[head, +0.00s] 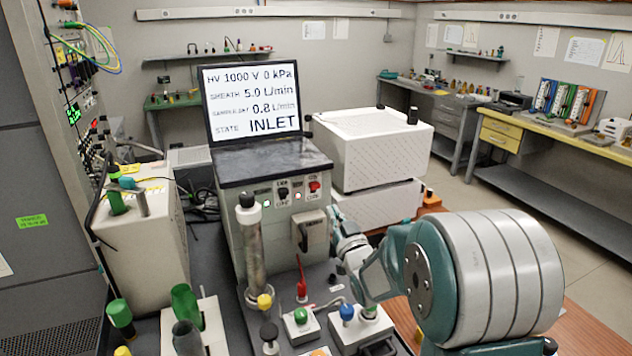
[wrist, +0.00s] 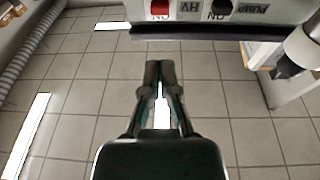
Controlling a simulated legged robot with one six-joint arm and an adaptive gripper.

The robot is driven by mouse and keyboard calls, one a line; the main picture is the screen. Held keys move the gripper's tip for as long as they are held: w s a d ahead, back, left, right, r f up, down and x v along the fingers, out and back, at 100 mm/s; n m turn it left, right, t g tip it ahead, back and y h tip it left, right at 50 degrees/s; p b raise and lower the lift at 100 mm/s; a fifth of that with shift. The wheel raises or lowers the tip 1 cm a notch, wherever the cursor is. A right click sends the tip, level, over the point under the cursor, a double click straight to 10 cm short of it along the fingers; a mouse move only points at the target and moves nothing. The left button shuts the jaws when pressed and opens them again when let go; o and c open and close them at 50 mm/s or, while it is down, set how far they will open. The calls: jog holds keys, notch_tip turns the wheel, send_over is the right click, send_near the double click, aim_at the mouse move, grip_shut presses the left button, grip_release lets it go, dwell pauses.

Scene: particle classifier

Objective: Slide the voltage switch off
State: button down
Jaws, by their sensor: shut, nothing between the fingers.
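The voltage switch is the red switch (head: 314,186) on the front panel of the grey instrument (head: 225,200). It also shows upside down at the top edge of the wrist view (wrist: 160,8), beside an ON mark and an HV label. The screen (head: 252,103) reads HV 1000 V and STATE INLET. My gripper (head: 335,212) is shut and empty, just right of the panel and a little below the red switch. In the wrist view, its closed fingertips (wrist: 160,66) are apart from the switch, with floor showing behind them.
A black pump switch (head: 283,193) sits left of the red one. A grey spout-like part (head: 310,230) juts from the panel below. A clear column (head: 250,240) stands at the panel's left. White boxes (head: 370,150) stand behind, and small bottles crowd the bench front.

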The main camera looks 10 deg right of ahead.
aim_at(313, 175)
jog(key=shift+w+d+f+t+y, duration=0.15)
jog(key=shift+w+f+t+y, duration=0.35)
jog(key=shift+y, duration=0.2)
jog(key=shift+w+r, duration=0.1)
jog(key=shift+w, duration=0.05)
jog(key=x, duration=1)
